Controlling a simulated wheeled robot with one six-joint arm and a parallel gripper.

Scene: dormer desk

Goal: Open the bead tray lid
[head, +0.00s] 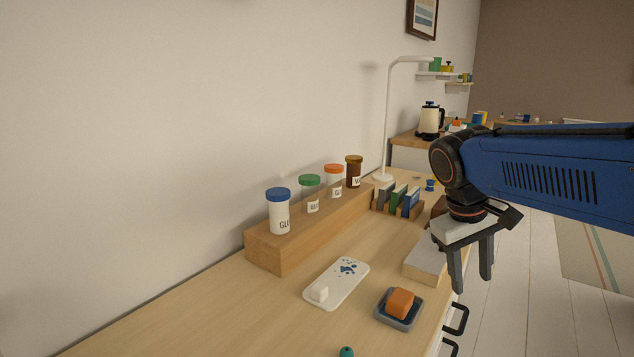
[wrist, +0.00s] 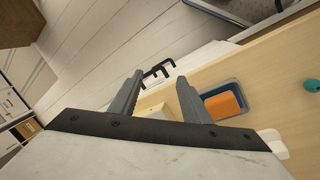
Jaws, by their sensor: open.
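In the head view, a flat white tray (head: 336,290) lies on the desk. Small blue beads (head: 348,267) show at its far end and a white block (head: 319,292) sits at its near end. I cannot tell whether a clear lid covers it. A white corner, likely of this tray (wrist: 275,141), shows at the right of the wrist view. My gripper (head: 471,281) points down, open and empty, right of the tray and by the desk's right edge. Its two fingers (wrist: 160,84) are apart in the wrist view.
A blue-grey dish (head: 385,313) with an orange block (head: 400,303) sits right of the tray. A pale-topped box (head: 425,261) is beside my gripper. Capped jars (head: 279,213) stand on a wooden riser (head: 283,257). Black drawer handles (head: 457,319) jut from the desk front.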

